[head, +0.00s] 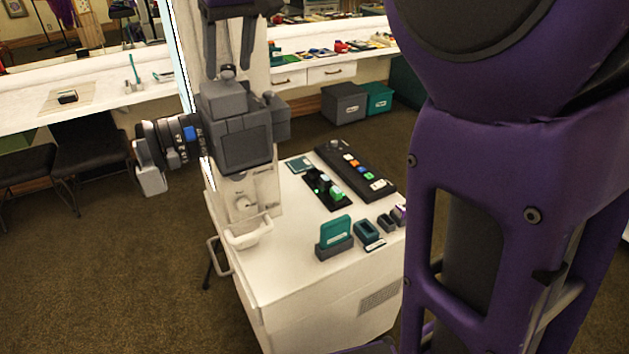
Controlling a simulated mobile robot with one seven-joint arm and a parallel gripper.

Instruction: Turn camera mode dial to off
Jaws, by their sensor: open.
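A grey camera (237,130) with a lens (170,138) pointing left is mounted above a white cart, left of centre in the head view. A small dark round knob (229,73) stands on its top; it looks like the mode dial, but its markings are too small to read. My gripper (229,68) points down from the top edge of the view. Its two dark fingers are apart, one on each side of the knob. I cannot tell whether either finger touches it. Nothing is visibly held.
A white cart top (290,215) carries a black button panel (355,168), a teal card in a grey holder (335,235) and small items. A white panel with a round knob (245,203) stands below the camera. White counters and black chairs (90,165) line the back.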

